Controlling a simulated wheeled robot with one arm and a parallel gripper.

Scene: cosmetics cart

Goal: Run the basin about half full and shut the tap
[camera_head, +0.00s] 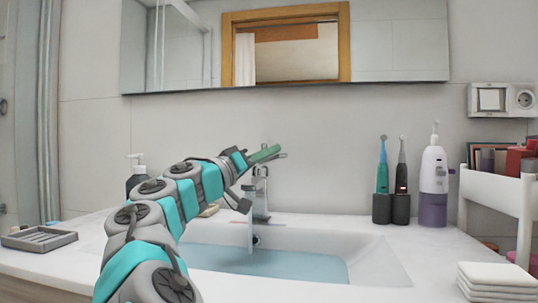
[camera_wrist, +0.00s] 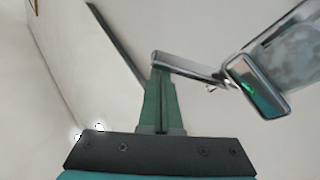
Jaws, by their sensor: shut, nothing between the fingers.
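The white basin (camera_head: 375,262) holds bluish water (camera_head: 265,265) with a good part of its sloping walls bare above the surface. The chrome tap (camera_head: 260,205) stands at the basin's back edge. A thin pale stream (camera_head: 250,236) seems to fall from its spout. My gripper (camera_head: 266,153) is above the tap, its green fingers shut and empty. In the wrist view the closed fingertips (camera_wrist: 160,72) are at the end of the tap's chrome lever (camera_wrist: 190,68); I cannot tell whether they touch.
A soap dispenser (camera_head: 135,170) and a grey soap dish (camera_head: 40,238) are on the left. Electric toothbrushes (camera_head: 382,165) and a white-and-purple bottle (camera_head: 433,180) stand behind right. Folded white cloths (camera_head: 497,280) and a white cart (camera_head: 495,190) are at right. A mirror (camera_head: 400,45) hangs above.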

